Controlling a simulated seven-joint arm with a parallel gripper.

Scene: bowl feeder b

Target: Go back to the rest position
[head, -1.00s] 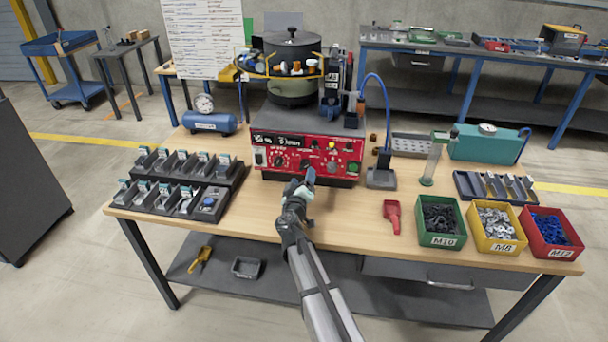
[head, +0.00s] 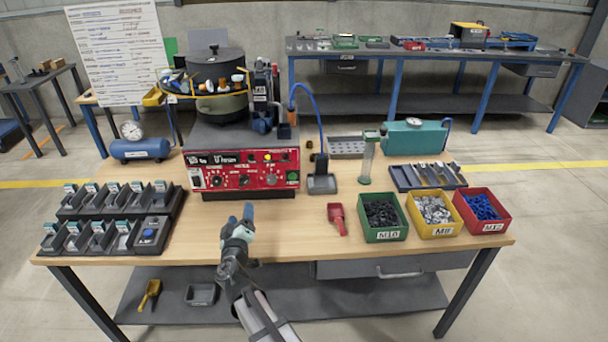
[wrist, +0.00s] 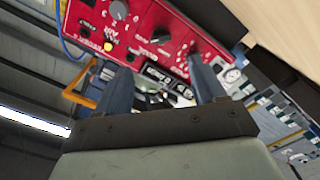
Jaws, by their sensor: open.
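My gripper (head: 248,213) is above the front middle of the wooden workbench (head: 290,235), in front of the red control panel (head: 243,171) of the bowl feeder (head: 217,85). In the wrist view my two blue fingers (wrist: 160,88) stand apart with nothing between them. The red panel (wrist: 140,35) fills the space beyond the fingers in that view, tilted. My gripper looks clear of the panel and holds nothing.
Black part bins (head: 110,215) stand at the left. A red scoop (head: 337,218) lies right of my gripper, beside the green (head: 385,236), yellow (head: 438,231) and red (head: 486,227) bins. A blue air tank (head: 140,149) stands at the back left. The bench front is clear around my gripper.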

